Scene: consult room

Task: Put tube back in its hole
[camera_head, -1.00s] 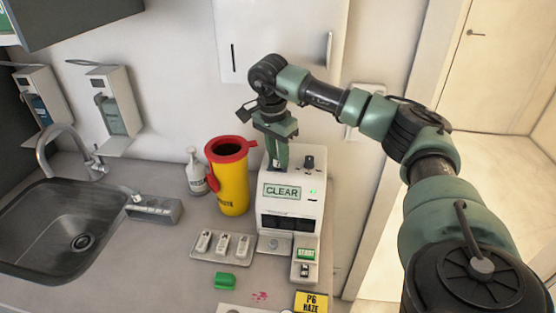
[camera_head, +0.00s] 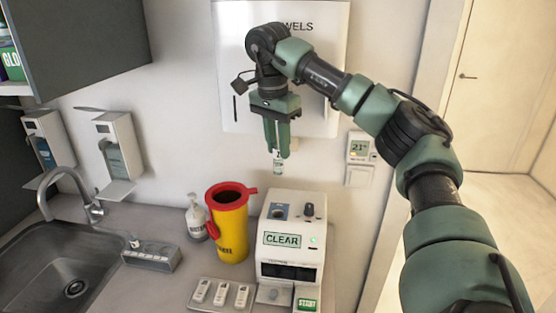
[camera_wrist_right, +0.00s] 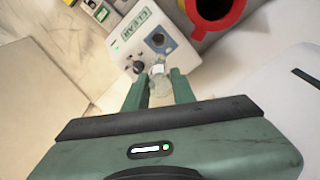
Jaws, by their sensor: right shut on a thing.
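My right gripper (camera_head: 277,148) is shut on a small clear tube (camera_head: 278,168) with a pale label. The tube hangs upright below the fingers, in the air above the white machine. In the right wrist view the tube (camera_wrist_right: 157,78) shows between the two green fingers (camera_wrist_right: 158,88). The white machine (camera_head: 290,228) has a "CLEAR" display, and the blue-rimmed round opening (camera_head: 281,211) on its top is empty. A grey block (camera_head: 152,256), perhaps a rack, stands beside the sink; its top is too small to make out fully. My left gripper is out of view.
A yellow bin (camera_head: 230,232) with a red rim and a pump bottle (camera_head: 196,220) stand left of the machine. A tray (camera_head: 214,307) with several white cassettes lies in front. The sink (camera_head: 60,275) is at the left. A dark cabinet (camera_head: 95,40) overhangs the upper left.

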